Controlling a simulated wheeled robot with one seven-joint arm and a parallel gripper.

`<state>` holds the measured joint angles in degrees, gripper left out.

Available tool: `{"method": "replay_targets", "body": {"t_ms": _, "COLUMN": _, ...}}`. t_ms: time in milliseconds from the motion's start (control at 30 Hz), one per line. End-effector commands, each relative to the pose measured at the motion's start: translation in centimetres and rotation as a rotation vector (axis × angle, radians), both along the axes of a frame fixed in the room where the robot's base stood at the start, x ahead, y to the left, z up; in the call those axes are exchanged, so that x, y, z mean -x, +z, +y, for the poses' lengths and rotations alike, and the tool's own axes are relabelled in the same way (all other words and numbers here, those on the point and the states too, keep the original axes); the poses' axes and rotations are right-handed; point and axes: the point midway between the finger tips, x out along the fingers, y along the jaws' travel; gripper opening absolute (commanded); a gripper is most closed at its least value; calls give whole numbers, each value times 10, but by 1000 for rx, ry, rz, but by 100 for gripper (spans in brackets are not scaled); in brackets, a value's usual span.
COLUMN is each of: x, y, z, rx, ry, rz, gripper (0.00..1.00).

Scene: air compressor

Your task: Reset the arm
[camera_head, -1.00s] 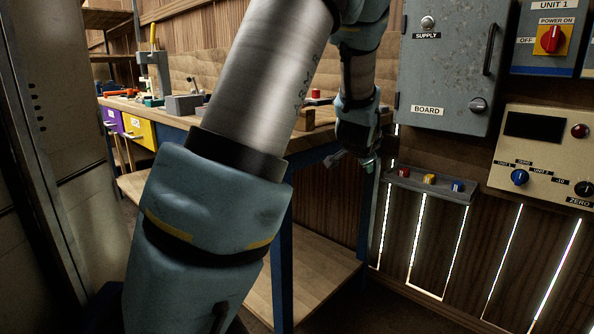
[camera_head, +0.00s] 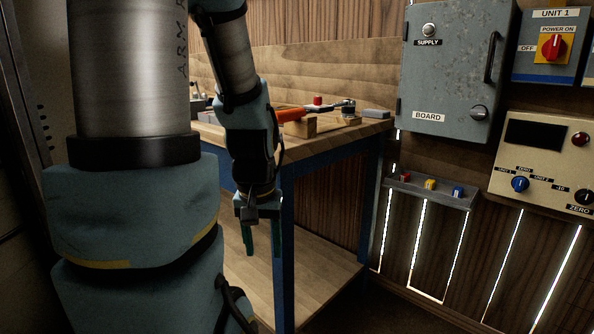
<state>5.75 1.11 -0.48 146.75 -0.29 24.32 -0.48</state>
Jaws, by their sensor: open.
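My gripper (camera_head: 262,238) hangs at the end of my blue and silver arm, left of the picture's middle. Its two greenish fingers point down and are apart, with nothing seen between them. It is in front of the workbench (camera_head: 345,150), near the bench's blue front leg and below the level of the top. My upper arm fills the left of the view and hides much of the bench's left side.
On the bench are a wooden block (camera_head: 300,127), an orange-handled tool (camera_head: 289,114) and a grey block (camera_head: 376,114). On the right wall are a grey board cabinet (camera_head: 455,65), a cream control panel (camera_head: 545,160) and a small shelf (camera_head: 430,193) with coloured pieces.

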Motion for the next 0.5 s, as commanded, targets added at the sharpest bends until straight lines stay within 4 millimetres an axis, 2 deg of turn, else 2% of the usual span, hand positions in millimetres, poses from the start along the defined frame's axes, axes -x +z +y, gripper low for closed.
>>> {"method": "replay_targets", "body": {"t_ms": 33, "x": 0, "y": 18, "z": 0, "rx": 0, "ry": -1, "rz": 0, "gripper": 55}}
{"method": "replay_targets", "body": {"t_ms": 267, "x": -1, "y": 67, "z": 0, "rx": 0, "ry": -2, "rz": -2, "gripper": 55}}
{"method": "replay_targets", "body": {"t_ms": 500, "x": -1, "y": 140, "z": 0, "rx": 0, "ry": -3, "rz": -2, "gripper": 55}}
